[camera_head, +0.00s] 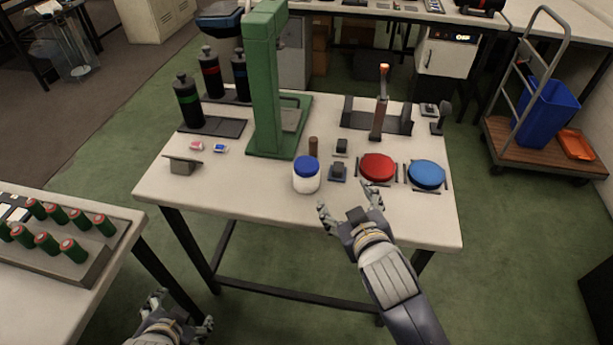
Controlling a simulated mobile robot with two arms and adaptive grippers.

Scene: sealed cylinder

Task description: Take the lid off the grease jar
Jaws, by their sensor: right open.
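The grease jar (306,181) is white and stands upright on the white table. Its blue lid (307,168) sits on top. My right gripper (349,199) is open and empty, with its fingers spread, over the table's front part. It is a little to the right of the jar and nearer to me, apart from it. My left gripper (182,310) is low at the bottom edge, in front of the table and well away from the jar. Its fingers look spread and nothing shows between them.
A green press (266,90) stands behind the jar. A small dark block (338,172), a red disc (377,167) and a blue disc (426,175) lie right of it. Black bottles (188,104) stand at the back left.

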